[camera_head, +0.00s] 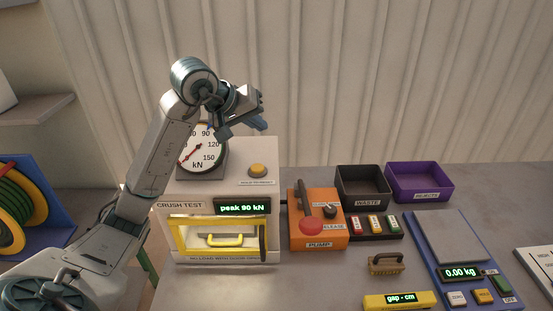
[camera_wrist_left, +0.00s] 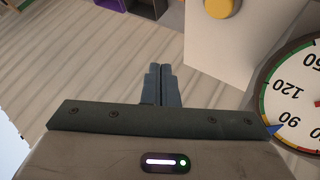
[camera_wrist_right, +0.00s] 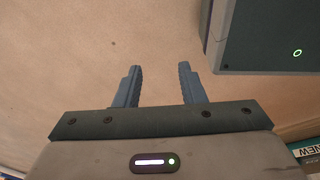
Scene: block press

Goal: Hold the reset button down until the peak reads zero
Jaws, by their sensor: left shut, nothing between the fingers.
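The yellow-orange button (camera_head: 257,170) sits on top of the white crush-test press (camera_head: 180,190), right of its round kN gauge (camera_head: 201,150). The button also shows at the top edge of the left wrist view (camera_wrist_left: 221,8). The green display (camera_head: 243,208) reads "peak 90 kN". My left gripper (camera_head: 263,124) is shut and empty, in the air above the button and apart from it. My right gripper (camera_wrist_right: 160,82) shows only in the right wrist view, open with nothing between its fingers. The small label by the button is too small to read.
A blue scale (camera_head: 452,236) reads 0.00 kg. A yellow gap gauge (camera_head: 399,300) lies in front.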

